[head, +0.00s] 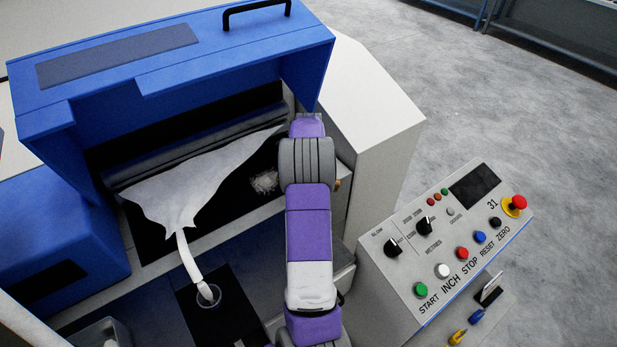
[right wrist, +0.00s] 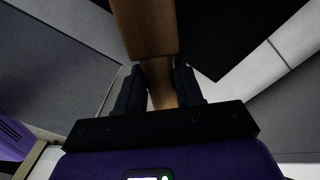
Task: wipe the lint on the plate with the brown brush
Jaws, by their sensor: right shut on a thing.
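The pale lint (head: 265,182) lies in a small tuft on the black plate (head: 218,214), beside the white web and just left of my right arm. In the right wrist view my right gripper (right wrist: 160,82) is shut on the brown brush (right wrist: 147,28), with black fingers on both sides of its narrow neck. The brush's wider brown part extends away past the fingers. In the head view my arm hides the right gripper; only a small brown bit shows at the arm's right edge. My left gripper is not in view.
A blue hood (head: 180,75) stands raised over the rollers. The white web (head: 175,190) narrows into a strand entering a round opening (head: 208,295). A control panel (head: 445,245) with buttons and a red-topped knob stands at right. A light cabinet (head: 375,120) is beyond my arm.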

